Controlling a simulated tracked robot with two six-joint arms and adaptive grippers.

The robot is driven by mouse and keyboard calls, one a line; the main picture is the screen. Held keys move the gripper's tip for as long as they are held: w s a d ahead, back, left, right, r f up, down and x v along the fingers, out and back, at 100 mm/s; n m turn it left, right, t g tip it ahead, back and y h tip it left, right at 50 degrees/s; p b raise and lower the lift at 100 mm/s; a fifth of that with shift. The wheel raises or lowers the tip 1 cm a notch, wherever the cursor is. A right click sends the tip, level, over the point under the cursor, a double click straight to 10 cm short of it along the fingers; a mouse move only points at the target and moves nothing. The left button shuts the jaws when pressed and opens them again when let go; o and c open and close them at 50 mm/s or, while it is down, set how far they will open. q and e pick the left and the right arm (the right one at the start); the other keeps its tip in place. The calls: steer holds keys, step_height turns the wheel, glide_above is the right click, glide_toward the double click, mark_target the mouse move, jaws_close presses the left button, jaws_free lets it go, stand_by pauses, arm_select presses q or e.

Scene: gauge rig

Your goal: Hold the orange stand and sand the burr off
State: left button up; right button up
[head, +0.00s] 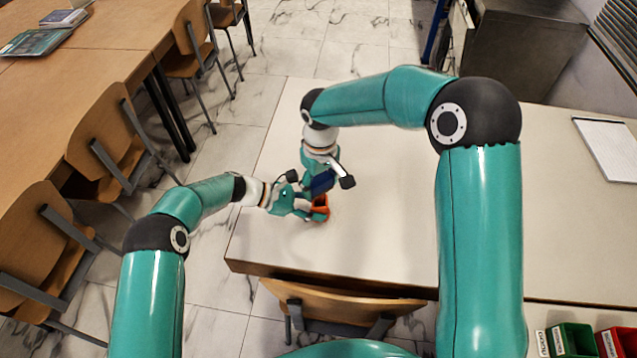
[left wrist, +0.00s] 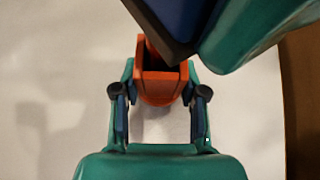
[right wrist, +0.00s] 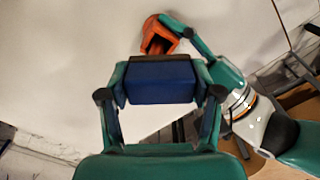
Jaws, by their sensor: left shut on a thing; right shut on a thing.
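The orange stand (head: 321,213) is near the left end of the white table. My left gripper (head: 308,208) is shut on it, one finger on each side in the left wrist view (left wrist: 160,88). My right gripper (head: 322,178) is shut on a dark blue block (head: 321,184), which fills the space between its fingers in the right wrist view (right wrist: 158,82). The block is right by the stand's upper end; in the left wrist view its dark edge overlaps the stand's top. I cannot tell whether they touch. I cannot make out the burr.
The white table (head: 380,220) is bare around the grippers. A notepad (head: 606,148) lies at its far right. Red and green bins (head: 577,340) stand at lower right. A wooden chair (head: 340,303) is at the front edge, and more chairs (head: 110,150) stand left.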

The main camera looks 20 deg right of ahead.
steer(key=shift+s+f, duration=0.15)
steer(key=shift+f, duration=0.05)
steer(key=shift+w+d+r, duration=0.3)
steer(key=shift+d+r, duration=0.2)
steer(key=shift+r, duration=0.3)
steer(key=shift+w+d+r, duration=0.1)
steer(key=shift+d+r, duration=0.25)
steer(key=shift+r, duration=0.25)
steer(key=shift+w+d+r, duration=0.1)
steer(key=shift+d+r, duration=0.2)
steer(key=shift+r, duration=0.35)
steer(key=shift+w+d+r, duration=0.1)
steer(key=shift+d+r, duration=0.25)
steer(key=shift+r, duration=0.25)
steer(key=shift+s+a, duration=0.3)
steer(key=shift+a, duration=0.45)
steer(key=shift+s+a, duration=0.25)
steer(key=shift+a, duration=0.45)
steer(key=shift+f, duration=1.9)
steer(key=shift+f, duration=0.6)
steer(key=shift+d, duration=0.2)
steer(key=shift+w+d, duration=0.2)
steer(key=shift+d, duration=0.4)
